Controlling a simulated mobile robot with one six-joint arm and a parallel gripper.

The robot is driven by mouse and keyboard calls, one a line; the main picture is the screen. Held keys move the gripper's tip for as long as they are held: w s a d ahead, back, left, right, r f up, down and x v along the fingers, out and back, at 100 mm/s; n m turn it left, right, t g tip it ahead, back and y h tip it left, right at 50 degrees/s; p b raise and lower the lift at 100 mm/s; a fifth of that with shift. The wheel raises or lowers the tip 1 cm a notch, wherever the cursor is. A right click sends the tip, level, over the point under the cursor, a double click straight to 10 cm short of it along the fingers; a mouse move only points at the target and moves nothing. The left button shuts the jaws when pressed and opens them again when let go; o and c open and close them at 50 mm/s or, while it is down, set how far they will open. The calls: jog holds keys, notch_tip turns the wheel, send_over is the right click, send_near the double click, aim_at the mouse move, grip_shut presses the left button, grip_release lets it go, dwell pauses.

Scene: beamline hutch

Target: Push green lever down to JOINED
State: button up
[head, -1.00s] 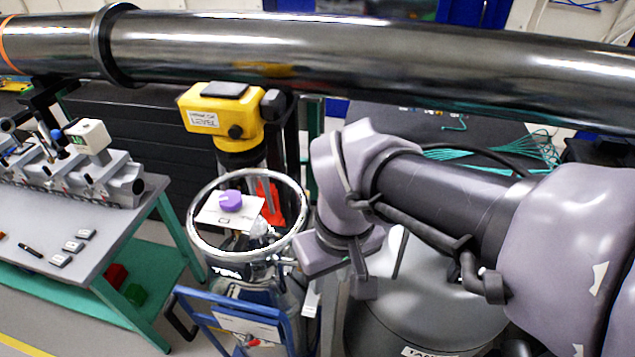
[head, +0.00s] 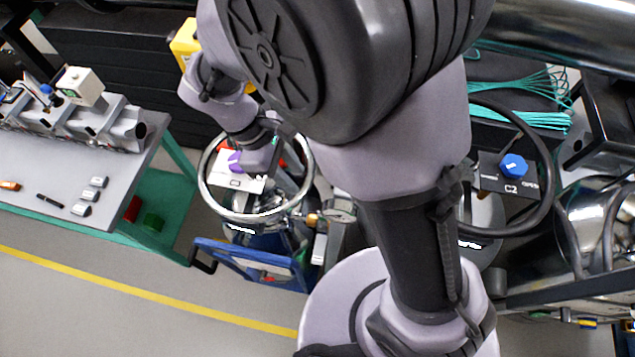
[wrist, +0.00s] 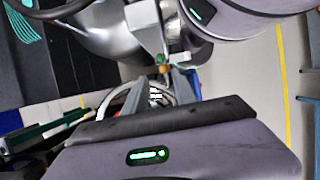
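I cannot make out a green lever or a JOINED mark in either view. In the head view my gripper (head: 262,155) is at the ringed vessel (head: 208,205), over its white plate, close to the purple knob (head: 236,160). My own arm covers part of the vessel's far side. In the wrist view the gripper's two grey fingers (wrist: 163,82) stand apart with a gap between them. Part of the ring and a small brass fitting show beyond the fingers. I see nothing clearly held.
A bench (head: 125,185) with small blocks stands at left. A blue cart frame (head: 222,250) is in front of the vessel. A black hoop (head: 548,200) with a blue knob (head: 514,166) is at right. Yellow-lined floor is clear at lower left.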

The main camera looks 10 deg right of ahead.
jog(key=b+x, duration=0.2)
jog(key=x, duration=1.3)
jog(key=shift+f+b, duration=0.15)
jog(key=shift+b, duration=0.2)
grip_shut()
dwell(0.4)
